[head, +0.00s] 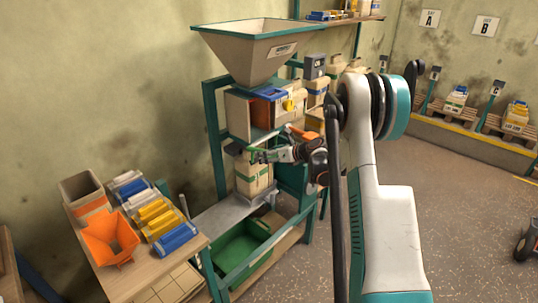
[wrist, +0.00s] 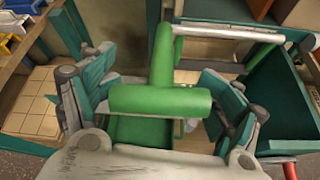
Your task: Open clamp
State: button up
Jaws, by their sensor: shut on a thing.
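A green T-shaped clamp handle (wrist: 160,101) lies between the two fingers of my gripper (wrist: 158,96) in the wrist view. Its stem runs up the picture to a grey bar (wrist: 228,33). The finger pads press against the two ends of the crossbar, and my gripper is shut on it. In the head view my gripper (head: 272,155) is at the front of the teal-framed machine (head: 216,136), just above a beige sack (head: 252,179). The green handle is small there and partly hidden by the gripper. The clamp's own jaws are not clear in either view.
A hopper (head: 258,50) tops the machine. A grey shelf (head: 226,214) and a green bin (head: 240,245) are below. The floor at right is mostly clear.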

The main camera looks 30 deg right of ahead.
jog(key=shift+w+d+r+g+h+p, duration=0.1)
jog(key=shift+w+r+g+h+p, duration=0.1)
jog(key=shift+r, duration=0.2)
jog(key=shift+w+d+r+g+h+p, duration=0.1)
jog(key=shift+r+g+p, duration=0.1)
jog(key=shift+r, duration=0.15)
jog(key=shift+w+r, duration=0.15)
jog(key=shift+r, duration=0.35)
jog(key=o, duration=1.4)
jog(key=shift+c, duration=0.2)
jog(key=shift+o, duration=0.8)
jog(key=shift+w+f, duration=0.1)
jog(key=shift+s, duration=0.2)
jog(key=v, duration=1.2)
